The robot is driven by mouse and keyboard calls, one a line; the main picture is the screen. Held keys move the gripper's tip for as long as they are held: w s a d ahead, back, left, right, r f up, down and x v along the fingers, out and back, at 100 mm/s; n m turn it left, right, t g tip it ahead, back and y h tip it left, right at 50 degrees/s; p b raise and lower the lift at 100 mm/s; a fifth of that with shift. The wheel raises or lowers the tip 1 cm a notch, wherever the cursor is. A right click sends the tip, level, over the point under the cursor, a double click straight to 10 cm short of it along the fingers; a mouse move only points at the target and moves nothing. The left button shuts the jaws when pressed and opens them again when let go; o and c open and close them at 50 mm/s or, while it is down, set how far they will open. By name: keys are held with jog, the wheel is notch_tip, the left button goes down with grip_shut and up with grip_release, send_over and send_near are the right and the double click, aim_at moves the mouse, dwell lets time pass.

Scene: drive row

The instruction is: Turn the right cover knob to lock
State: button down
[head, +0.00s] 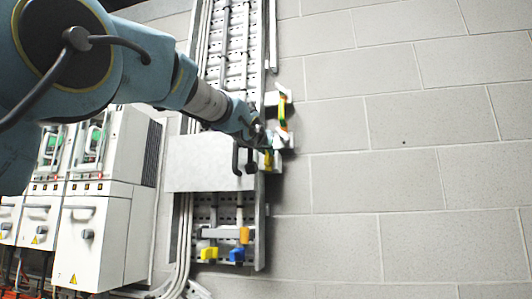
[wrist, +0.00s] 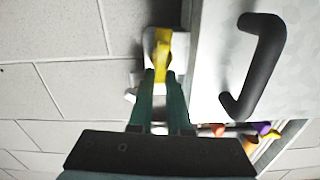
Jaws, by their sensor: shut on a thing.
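The yellow cover knob (wrist: 161,45) sits on a small pale mount beside the edge of the grey cover (wrist: 212,50) in the wrist view. My gripper (wrist: 160,76) has its two green fingers at the lower end of the knob, one on each side, shut on it. In the head view my gripper (head: 262,138) is at the right edge of the grey cover (head: 203,160), and the yellow knob (head: 268,160) shows just below it. The fingers hide part of the knob, and I cannot tell its exact turn angle.
A black handle (wrist: 258,65) stands out from the cover close to the gripper. White drive cabinets (head: 100,235) stand at the left. Blue (head: 237,254) and yellow (head: 209,253) parts sit below the cover. The block wall (head: 400,150) on the right is bare.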

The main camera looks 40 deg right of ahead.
jog(key=m, duration=0.3)
jog(key=m+b, duration=0.1)
jog(key=m, duration=0.2)
jog(key=s+f+m+b, duration=0.1)
jog(key=m, duration=0.1)
jog(key=shift+d+m, duration=0.35)
jog(key=shift+m, duration=0.05)
jog(key=m, duration=0.4)
jog(key=shift+s+d+f, duration=0.1)
jog(key=shift+f, duration=0.15)
jog(key=shift+f+m, duration=0.25)
jog(key=shift+m, duration=1.55)
jog(key=c, duration=0.9)
grip_release()
jog(key=shift+o, duration=0.2)
jog(key=shift+s, duration=0.1)
jog(key=b+v, duration=0.4)
jog(key=v, duration=0.6)
jog(key=shift+s+a, duration=0.15)
jog(key=shift+a, duration=0.2)
